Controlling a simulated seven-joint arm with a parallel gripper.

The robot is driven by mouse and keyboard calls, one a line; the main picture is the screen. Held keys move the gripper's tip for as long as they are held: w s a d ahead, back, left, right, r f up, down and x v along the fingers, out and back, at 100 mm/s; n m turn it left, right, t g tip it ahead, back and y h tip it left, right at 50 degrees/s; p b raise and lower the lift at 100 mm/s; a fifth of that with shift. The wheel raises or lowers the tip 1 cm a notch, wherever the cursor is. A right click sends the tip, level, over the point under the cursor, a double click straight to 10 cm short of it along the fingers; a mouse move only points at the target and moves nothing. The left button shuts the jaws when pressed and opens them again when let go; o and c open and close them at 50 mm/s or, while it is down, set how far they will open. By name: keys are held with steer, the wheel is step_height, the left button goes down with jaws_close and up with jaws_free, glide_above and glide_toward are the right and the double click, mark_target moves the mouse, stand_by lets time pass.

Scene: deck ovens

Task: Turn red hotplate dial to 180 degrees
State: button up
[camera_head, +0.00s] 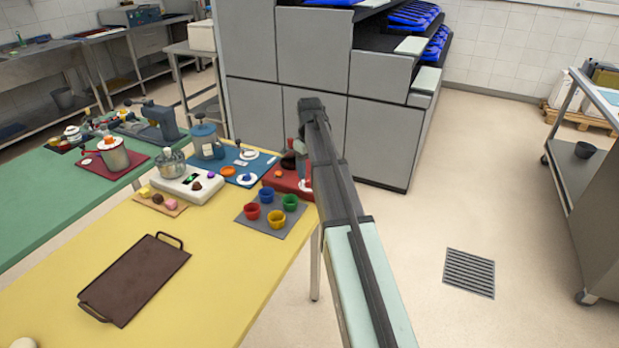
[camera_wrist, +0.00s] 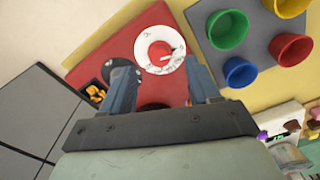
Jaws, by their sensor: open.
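The red hotplate (camera_wrist: 148,32) lies below my gripper in the wrist view; in the head view the hotplate (camera_head: 287,181) is partly hidden by my arm. Its dial is a red knob (camera_wrist: 158,51) on a white round scale (camera_wrist: 147,60) with dark marks. A white pointer on the knob points to the lower right in the wrist view; the numbers are too small to read. My gripper (camera_wrist: 165,82) is open and empty, its two fingers on either side below the dial, apart from the knob as far as I can tell.
Blue (camera_wrist: 228,28), red (camera_wrist: 290,48) and other coloured cups stand on a grey mat (camera_wrist: 205,45) beside the hotplate. A black round part (camera_wrist: 121,66) sits left of the dial. A brown tray (camera_head: 135,279) lies on the yellow table (camera_head: 215,290). Grey ovens (camera_head: 255,60) stand behind.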

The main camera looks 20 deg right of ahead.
mark_target(309, 180)
steer(key=shift+f, duration=2)
steer(key=shift+c, duration=0.2)
steer(key=c, duration=1)
steer(key=shift+m, duration=0.4)
steer(key=m, duration=0.6)
steer(key=shift+m, duration=0.3)
steer(key=m, duration=0.6)
steer(key=shift+m, duration=0.6)
